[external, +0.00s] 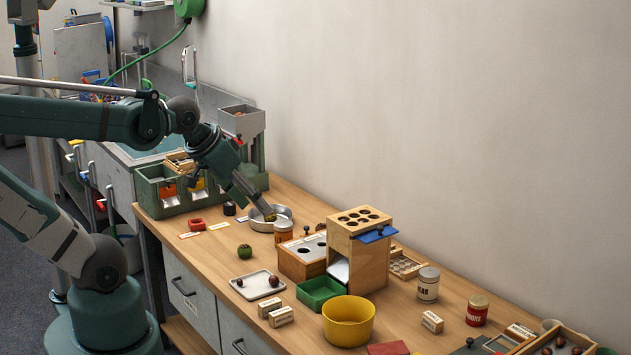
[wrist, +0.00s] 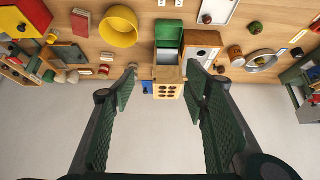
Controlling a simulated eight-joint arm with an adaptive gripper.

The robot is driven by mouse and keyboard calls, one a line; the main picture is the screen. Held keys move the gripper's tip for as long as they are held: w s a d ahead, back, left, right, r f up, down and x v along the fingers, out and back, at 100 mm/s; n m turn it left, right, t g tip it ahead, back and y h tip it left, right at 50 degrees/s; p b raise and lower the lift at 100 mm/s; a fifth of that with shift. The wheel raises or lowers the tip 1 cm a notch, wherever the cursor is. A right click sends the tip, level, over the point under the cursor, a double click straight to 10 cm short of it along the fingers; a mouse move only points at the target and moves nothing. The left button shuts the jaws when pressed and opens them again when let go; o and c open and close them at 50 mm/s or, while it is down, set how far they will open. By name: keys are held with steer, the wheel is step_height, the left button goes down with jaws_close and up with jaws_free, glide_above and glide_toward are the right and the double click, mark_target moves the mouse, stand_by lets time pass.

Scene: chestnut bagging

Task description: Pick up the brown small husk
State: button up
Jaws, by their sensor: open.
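Small round brown pieces lie on a white tray (external: 258,292) near the table's front edge: a smaller one (external: 239,282) at left and a larger one (external: 274,281) at right. I cannot tell for sure which is the small husk. In the wrist view the tray (wrist: 222,10) is cut by the top edge, with a brown piece (wrist: 206,19) on it. My gripper (external: 268,214) appears in front of the round metal pan (external: 283,219), behind the tray and apart from it. In the wrist view its fingers (wrist: 162,73) are spread wide with nothing between them.
A green husk-like piece (external: 244,251) stands behind the tray. A wooden tower with holes (external: 371,251), a green bin (external: 318,293) and a yellow bowl (external: 349,322) stand to the right. Two labelled blocks (external: 275,312) lie in front. Bare wood surrounds the tray's left side.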

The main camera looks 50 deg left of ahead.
steer(key=w+a+r+n+g, duration=0.1)
steer(key=w+a+r+n, duration=0.15)
steer(key=w, duration=0.55)
steer(key=w+a+r+n+g, duration=0.15)
steer(key=w+a, duration=0.25)
steer(key=w, duration=0.4)
steer(key=n+g, duration=0.5)
steer(key=n, duration=0.7)
glide_above(322, 224)
steer(key=shift+t, duration=0.25)
steer(key=f, duration=3.1)
steer(key=shift+d+f, duration=0.15)
steer(key=shift+d, duration=0.05)
steer(key=shift+w+a+f, duration=0.1)
steer(key=shift+a+f, duration=0.1)
steer(key=shift+f, duration=0.2)
steer(key=shift+f, duration=1.25)
